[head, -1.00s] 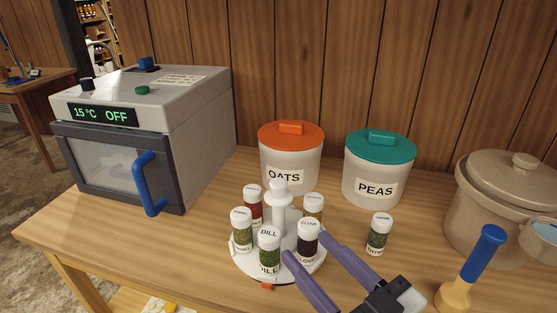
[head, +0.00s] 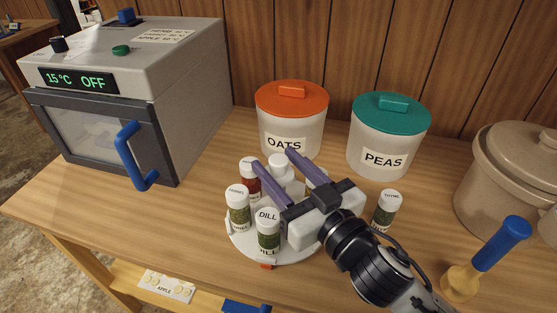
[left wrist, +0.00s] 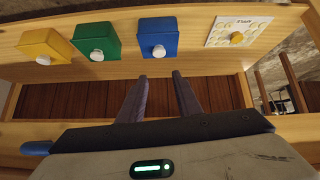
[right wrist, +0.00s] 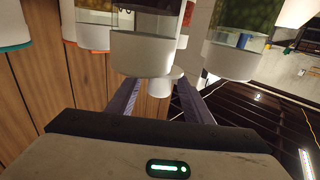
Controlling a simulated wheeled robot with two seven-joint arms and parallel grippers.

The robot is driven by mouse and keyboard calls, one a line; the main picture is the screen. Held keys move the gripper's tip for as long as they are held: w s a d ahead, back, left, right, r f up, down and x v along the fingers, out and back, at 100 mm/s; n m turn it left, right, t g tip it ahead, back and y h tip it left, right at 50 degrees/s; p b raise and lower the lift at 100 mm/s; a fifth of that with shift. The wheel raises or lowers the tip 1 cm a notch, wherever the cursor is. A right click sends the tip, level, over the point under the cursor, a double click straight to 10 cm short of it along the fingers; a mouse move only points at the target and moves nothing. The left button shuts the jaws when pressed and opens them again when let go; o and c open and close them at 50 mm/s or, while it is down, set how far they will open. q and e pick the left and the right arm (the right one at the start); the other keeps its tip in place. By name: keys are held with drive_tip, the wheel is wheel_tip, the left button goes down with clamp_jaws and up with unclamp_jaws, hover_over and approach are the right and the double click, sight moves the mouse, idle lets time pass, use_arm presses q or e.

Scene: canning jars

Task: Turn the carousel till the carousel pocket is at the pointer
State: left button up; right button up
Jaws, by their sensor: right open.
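The white carousel (head: 240,248) stands on the table with spice jars around its white central knob (head: 281,163). The dill jar (head: 268,235) is at the front, a green jar (head: 238,212) left of it and a red jar (head: 250,178) behind. An orange mark, apparently the pointer (head: 266,265), shows at the front edge. My right gripper (head: 273,157) is open above the carousel, its fingers spread near the knob; its body hides the right side, including any pocket there. The knob also shows between the fingers in the right wrist view (right wrist: 159,86). My left gripper (left wrist: 160,75) is open and empty.
A thyme jar (head: 387,208) stands on the table right of the carousel. Oats (head: 290,125) and peas (head: 388,140) canisters stand behind. An oven (head: 130,100) is at left, a large pot (head: 505,180) and blue-handled tool (head: 502,243) at right. Coloured boxes (left wrist: 100,42) face my left gripper.

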drive_tip(key=shift+w+a, duration=0.2)
drive_tip(key=shift+w, duration=0.15)
clamp_jaws()
